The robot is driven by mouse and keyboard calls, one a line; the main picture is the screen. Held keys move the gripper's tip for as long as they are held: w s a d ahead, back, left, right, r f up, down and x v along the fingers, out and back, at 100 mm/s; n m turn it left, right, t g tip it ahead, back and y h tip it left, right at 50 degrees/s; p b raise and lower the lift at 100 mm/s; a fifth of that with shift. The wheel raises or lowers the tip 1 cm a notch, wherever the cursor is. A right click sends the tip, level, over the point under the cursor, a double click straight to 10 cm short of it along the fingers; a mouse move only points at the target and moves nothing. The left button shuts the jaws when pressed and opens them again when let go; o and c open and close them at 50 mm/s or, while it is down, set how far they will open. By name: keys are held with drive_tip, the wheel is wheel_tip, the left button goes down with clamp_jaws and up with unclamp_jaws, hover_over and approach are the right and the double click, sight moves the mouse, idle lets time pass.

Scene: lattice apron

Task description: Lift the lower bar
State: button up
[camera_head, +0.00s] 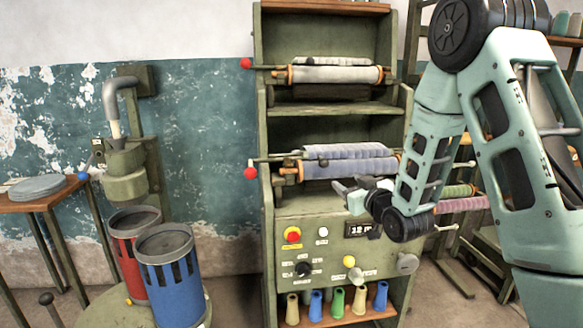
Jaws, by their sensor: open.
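The lower bar (271,160) is a thin metal rod at the middle shelf of the green machine, with a red ball (251,173) near its left end. It runs right along rollers wound in lilac and blue-grey (350,168); its right part is hard to make out. A similar upper bar (266,67) with a red ball stands higher up. My gripper (347,184) is open and looks empty. It shows just below the lower rollers, right of the bar's exposed left end. I cannot tell whether it touches anything.
Below is a panel with a red button (292,235), knobs and a display (361,229). Coloured cones (337,302) stand underneath. A blue bin (172,280) and a red bin (125,250) stand left, near a small table (40,198). My arm covers the right side.

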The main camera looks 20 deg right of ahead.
sight(321, 161)
drive_tip(key=w, duration=0.6)
drive_tip(key=w+d+p, duration=0.1)
drive_tip(key=w, duration=0.4)
drive_tip(key=w+p, duration=0.1)
drive_tip(key=w, duration=0.5)
drive_tip(key=shift+w+d+r, duration=0.1)
drive_tip(key=shift+w+d, duration=0.2)
drive_tip(key=shift+w, duration=0.05)
